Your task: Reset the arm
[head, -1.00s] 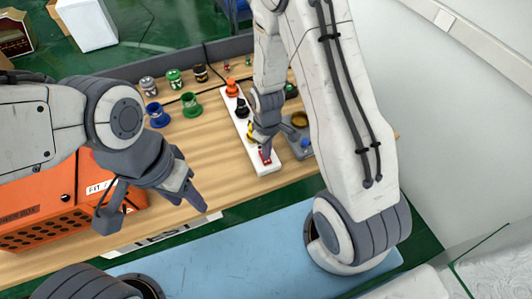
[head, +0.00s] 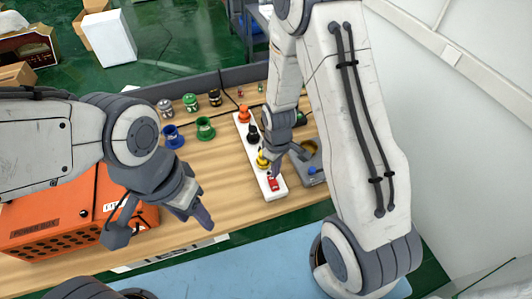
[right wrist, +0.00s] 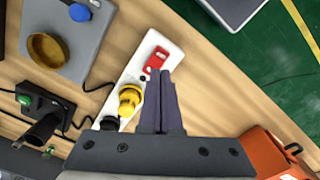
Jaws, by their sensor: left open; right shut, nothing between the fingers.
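My left gripper (head: 204,214) is open and empty, above the front of the wooden table, to the right of the orange box. My right gripper (head: 275,168) is shut with nothing in it. It is above the white strip (head: 279,192), close to the red switch (head: 272,184) at its near end and the yellow knob (head: 262,160). In the right wrist view the shut fingers (right wrist: 170,75) point at the strip just beside the red switch (right wrist: 155,61). Whether they touch it I cannot tell.
Orange box (head: 82,210) stands at the table's left. Blue cup (head: 172,136), green cup (head: 205,128) and several small jars stand behind. A grey device (head: 312,175) sits right of the strip. The wooden table (head: 215,175) is clear in the middle.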

